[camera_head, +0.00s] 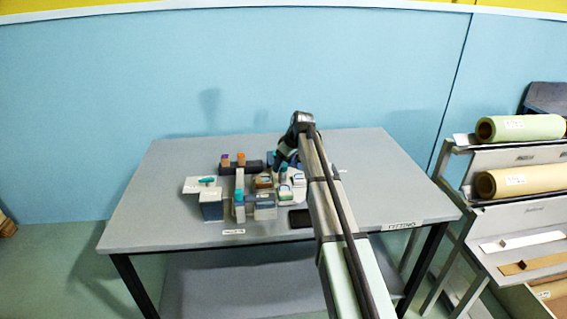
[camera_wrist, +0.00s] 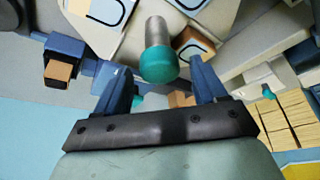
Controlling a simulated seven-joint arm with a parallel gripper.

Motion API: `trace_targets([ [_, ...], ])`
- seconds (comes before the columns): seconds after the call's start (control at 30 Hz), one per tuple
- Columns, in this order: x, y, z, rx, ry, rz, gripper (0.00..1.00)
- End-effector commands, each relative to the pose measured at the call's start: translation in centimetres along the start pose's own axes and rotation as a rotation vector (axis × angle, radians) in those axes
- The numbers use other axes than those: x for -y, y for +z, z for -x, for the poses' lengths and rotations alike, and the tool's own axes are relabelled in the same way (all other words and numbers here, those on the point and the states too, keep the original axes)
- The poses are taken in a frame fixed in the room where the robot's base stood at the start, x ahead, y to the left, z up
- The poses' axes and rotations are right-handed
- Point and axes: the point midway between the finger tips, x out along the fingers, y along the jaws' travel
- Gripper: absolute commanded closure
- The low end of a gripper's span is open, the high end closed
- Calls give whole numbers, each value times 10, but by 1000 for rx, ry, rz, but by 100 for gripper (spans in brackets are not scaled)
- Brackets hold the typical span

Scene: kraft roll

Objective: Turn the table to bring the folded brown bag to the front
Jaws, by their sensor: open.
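My gripper (camera_wrist: 160,78) is open, with one blue finger on each side in the wrist view. A grey post with a teal cap (camera_wrist: 159,64) stands in the gap between the fingertips; I cannot tell whether they touch it. The post rises from a pale turning table (camera_wrist: 218,14) that carries outlined pads. A brown-orange piece (camera_wrist: 194,44) lies on one pad; I cannot tell whether it is the folded brown bag. In the head view my gripper (camera_head: 284,160) is low over the cluster of items, and my arm hides part of the turning table.
The cluster stands on a grey workbench (camera_head: 160,215). Teal-topped fixtures (camera_head: 239,197), a white-topped box (camera_head: 211,205) and orange-brown blocks (camera_head: 241,159) sit left of my gripper. A dark flat item (camera_head: 299,218) lies in front. A rack with paper rolls (camera_head: 520,128) stands right. The bench's left side is clear.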

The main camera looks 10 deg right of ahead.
Motion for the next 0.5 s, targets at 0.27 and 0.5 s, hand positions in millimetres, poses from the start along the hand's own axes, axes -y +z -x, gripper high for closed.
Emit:
trace_targets([
  [0.27,0,0,-1,0,0,0,29],
  [0.5,0,0,-1,0,0,0,52],
])
